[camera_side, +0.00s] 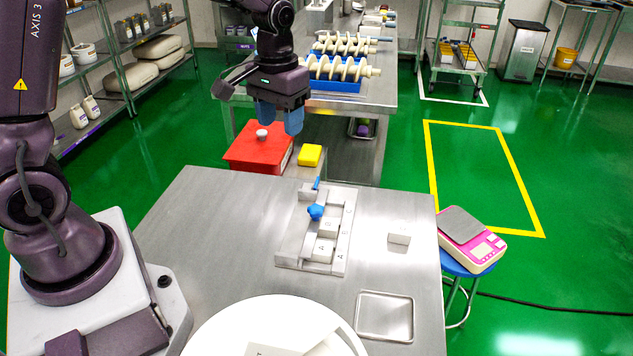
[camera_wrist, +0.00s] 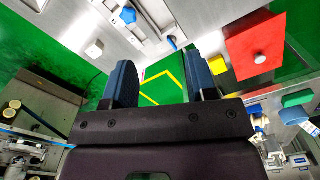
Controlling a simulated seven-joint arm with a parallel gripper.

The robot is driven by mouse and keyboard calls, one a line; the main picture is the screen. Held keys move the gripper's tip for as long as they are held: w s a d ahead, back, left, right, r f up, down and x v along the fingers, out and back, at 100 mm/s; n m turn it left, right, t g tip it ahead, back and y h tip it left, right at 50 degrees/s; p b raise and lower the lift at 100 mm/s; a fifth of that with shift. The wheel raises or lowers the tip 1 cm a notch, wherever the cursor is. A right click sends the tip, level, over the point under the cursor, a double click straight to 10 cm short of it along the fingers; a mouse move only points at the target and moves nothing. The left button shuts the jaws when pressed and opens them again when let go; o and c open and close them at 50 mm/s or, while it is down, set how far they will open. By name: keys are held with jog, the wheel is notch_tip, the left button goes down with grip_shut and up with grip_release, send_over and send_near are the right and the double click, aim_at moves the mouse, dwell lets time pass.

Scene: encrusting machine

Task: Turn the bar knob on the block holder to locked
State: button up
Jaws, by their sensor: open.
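The grey block holder (camera_side: 283,256) lies on the steel table, with pale blocks marked A and B in its channel. A blue bar knob (camera_side: 316,184) sits at its far end, and a blue star-shaped knob (camera_side: 316,212) sits nearer its middle. In the wrist view the bar knob (camera_wrist: 172,42) and star knob (camera_wrist: 128,14) show near the top edge. My gripper (camera_side: 280,117) is open and empty, with blue fingers, high above and beyond the holder's far end. It also shows in the wrist view (camera_wrist: 161,75). The bar knob's lock markings are not readable.
A loose pale block (camera_side: 399,238) lies right of the holder. A metal tray (camera_side: 385,316) and a white round container (camera_side: 215,328) are nearer. Beyond the table are a red box (camera_side: 250,155) and a yellow block (camera_side: 310,155). A pink scale (camera_side: 484,252) stands at right.

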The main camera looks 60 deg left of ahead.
aim_at(316, 182)
jog(key=shift+w+a+f+n, duration=2.55)
jog(key=shift+w+f, duration=2.75)
jog(key=shift+w, duration=0.25)
notch_tip(316, 182, down, 12)
jog(key=shift+r, duration=0.1)
jog(key=c, duration=0.9)
